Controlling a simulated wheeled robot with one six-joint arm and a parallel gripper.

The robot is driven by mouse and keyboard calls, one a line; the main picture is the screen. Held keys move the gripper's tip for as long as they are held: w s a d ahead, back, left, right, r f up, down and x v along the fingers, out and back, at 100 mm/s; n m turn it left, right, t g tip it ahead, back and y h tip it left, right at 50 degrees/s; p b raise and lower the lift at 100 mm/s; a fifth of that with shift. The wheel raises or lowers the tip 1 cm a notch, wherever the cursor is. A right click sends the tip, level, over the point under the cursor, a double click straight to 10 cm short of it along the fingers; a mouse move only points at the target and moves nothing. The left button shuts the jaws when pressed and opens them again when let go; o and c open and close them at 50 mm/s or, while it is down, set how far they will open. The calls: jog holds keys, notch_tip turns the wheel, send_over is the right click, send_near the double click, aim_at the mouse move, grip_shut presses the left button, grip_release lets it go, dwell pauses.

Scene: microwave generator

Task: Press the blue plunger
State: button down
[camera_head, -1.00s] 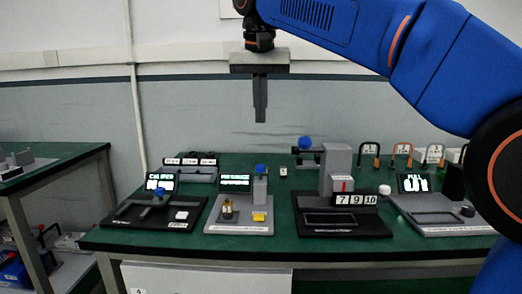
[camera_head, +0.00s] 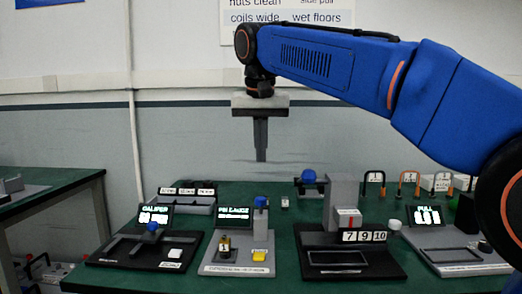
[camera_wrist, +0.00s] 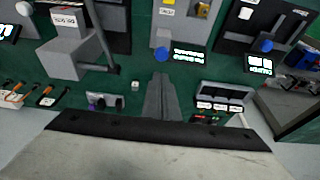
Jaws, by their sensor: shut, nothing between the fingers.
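Several devices on the green table carry blue knobs, and I cannot tell for certain which is the plunger. One blue knob (camera_head: 261,201) tops the grey post of the pin gauge board; it also shows in the wrist view (camera_wrist: 161,53). Another blue knob (camera_head: 152,227) is on the caliper board, also in the wrist view (camera_wrist: 267,46). A third blue ball (camera_head: 309,176) is at the back, beside a grey block. My gripper (camera_head: 261,160) points down, shut and empty, above the table's back part, apart from everything. Its fingers also show in the wrist view (camera_wrist: 160,78).
A tall grey block (camera_head: 342,200) with number tiles stands right of the pin gauge board. Several padlock-like shackles (camera_head: 408,182) and a screen device (camera_head: 434,214) are farther right. A labelled grey box (camera_head: 187,194) stands back left. The air around my gripper is clear.

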send_near(262, 199)
jog(key=w+f, duration=0.2)
jog(key=f, duration=0.2)
jog(key=shift+w+f, duration=0.35)
jog(key=shift+w, duration=0.05)
jog(key=shift+f, duration=0.6)
jog(key=shift+f, duration=1.15)
